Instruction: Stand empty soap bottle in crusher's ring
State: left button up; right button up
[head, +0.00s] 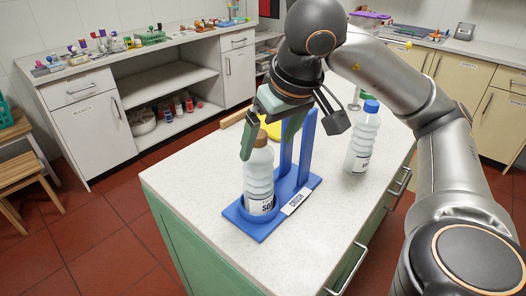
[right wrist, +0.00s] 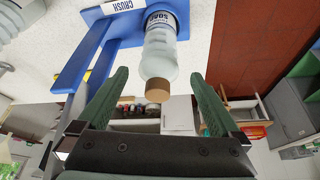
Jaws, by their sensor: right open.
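The soap bottle (head: 259,180), pale and clear with a brown cap, stands upright in the ring of the blue crusher (head: 262,232) on the island counter. The bottle also shows in the right wrist view (right wrist: 160,56), with its label reading SOAP and its base at the blue ring (right wrist: 181,12). My right gripper (right wrist: 160,82) is open, its green fingers on either side of the brown cap with gaps between. In the head view one finger is beside the cap and the other is largely hidden. My left gripper is not in view.
A second bottle with a blue cap (head: 362,138) stands on the counter (head: 330,215) right of the crusher. The crusher's blue uprights (head: 296,150) rise close behind the bottle. A yellow item (head: 272,130) lies behind. The front counter is clear.

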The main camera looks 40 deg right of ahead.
pick_arm(q)
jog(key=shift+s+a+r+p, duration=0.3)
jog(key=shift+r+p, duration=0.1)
jog(key=shift+p, duration=0.2)
pick_arm(e)
jog(key=v, duration=0.3)
jog(key=shift+s+r, duration=0.1)
jog(key=shift+r, duration=0.25)
jog(key=shift+f, duration=0.1)
